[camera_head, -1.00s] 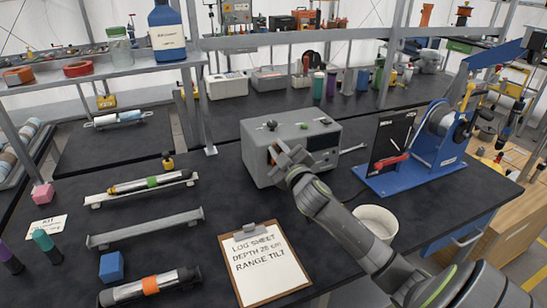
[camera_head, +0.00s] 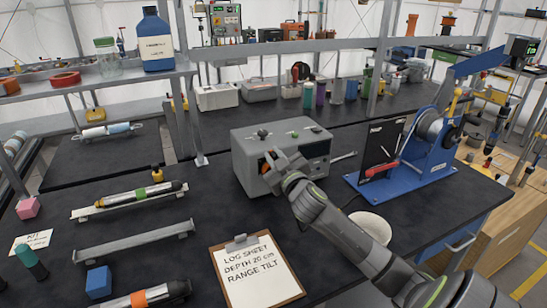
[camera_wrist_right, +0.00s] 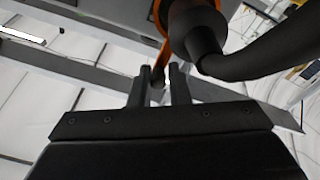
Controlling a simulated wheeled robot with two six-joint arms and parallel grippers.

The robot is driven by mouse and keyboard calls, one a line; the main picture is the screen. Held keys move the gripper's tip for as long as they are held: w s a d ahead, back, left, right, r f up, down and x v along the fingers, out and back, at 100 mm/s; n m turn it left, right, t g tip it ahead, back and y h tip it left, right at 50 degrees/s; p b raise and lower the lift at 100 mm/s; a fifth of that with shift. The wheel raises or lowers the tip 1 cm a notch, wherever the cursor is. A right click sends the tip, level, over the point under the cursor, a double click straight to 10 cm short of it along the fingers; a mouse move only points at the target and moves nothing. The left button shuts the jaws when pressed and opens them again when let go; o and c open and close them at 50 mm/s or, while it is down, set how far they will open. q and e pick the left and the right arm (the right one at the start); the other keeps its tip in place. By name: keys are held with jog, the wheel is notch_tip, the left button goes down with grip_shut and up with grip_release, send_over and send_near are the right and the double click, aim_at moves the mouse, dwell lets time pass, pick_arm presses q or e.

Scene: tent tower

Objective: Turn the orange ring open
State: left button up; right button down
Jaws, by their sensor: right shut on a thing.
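The orange ring (camera_wrist_right: 157,14) shows in the right wrist view at the top, around a thick black plug with a black cable. An orange tab runs down from it between my fingers. In the head view a bit of orange shows on the front of the grey box (camera_head: 308,152), mostly hidden by my gripper. My right gripper (camera_head: 272,160) is at that front face; in the wrist view its fingers (camera_wrist_right: 162,78) are shut on the tab. How far the ring is turned cannot be told. My left gripper is not in view.
A clipboard (camera_head: 257,272) lies in front of the box. A white bowl (camera_head: 372,226) stands beside my right forearm. A blue stand (camera_head: 418,150) is to the right. Tubes on holders, one with a green band (camera_head: 140,194), lie at the left. Dark bench top is free between them.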

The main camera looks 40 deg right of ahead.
jog(key=c, duration=1.7)
grip_release()
jog(key=shift+d+f, duration=0.1)
jog(key=shift+f, duration=0.05)
jog(key=shift+c, duration=0.2)
jog(key=o, duration=0.3)
jog(key=shift+s+d, duration=0.1)
jog(key=shift+d, duration=0.05)
jog(key=shift+s+a, duration=0.2)
jog(key=shift+s, duration=0.05)
jog(key=b+v, duration=0.2)
jog(key=v, duration=1.4)
jog(key=shift+s+b, duration=0.35)
jog(key=shift+s, duration=0.05)
jog(key=shift+f, duration=0.15)
